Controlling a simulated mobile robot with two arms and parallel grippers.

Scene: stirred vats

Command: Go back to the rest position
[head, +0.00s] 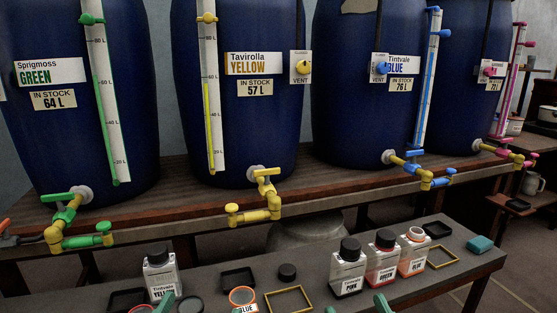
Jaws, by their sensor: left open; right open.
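Only green fingertips of my grippers show at the bottom edge of the head view. My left gripper (203,307) is open, with one fingertip in front of the black-capped bottle labelled yellow (160,270). My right gripper (357,307) is open, with its fingertips near the front of the low bench (460,270), below the black-capped bottle labelled pink (348,268). I see nothing held in either gripper. The rest of both arms is out of view.
Several blue vats (262,130) with gauges and taps stand on a wooden shelf (330,190) behind. The bench also holds a red-filled capped bottle (382,262), an uncapped bottle (413,254), an orange-rimmed open container (242,295), a loose black cap (287,272) and a teal block (480,244).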

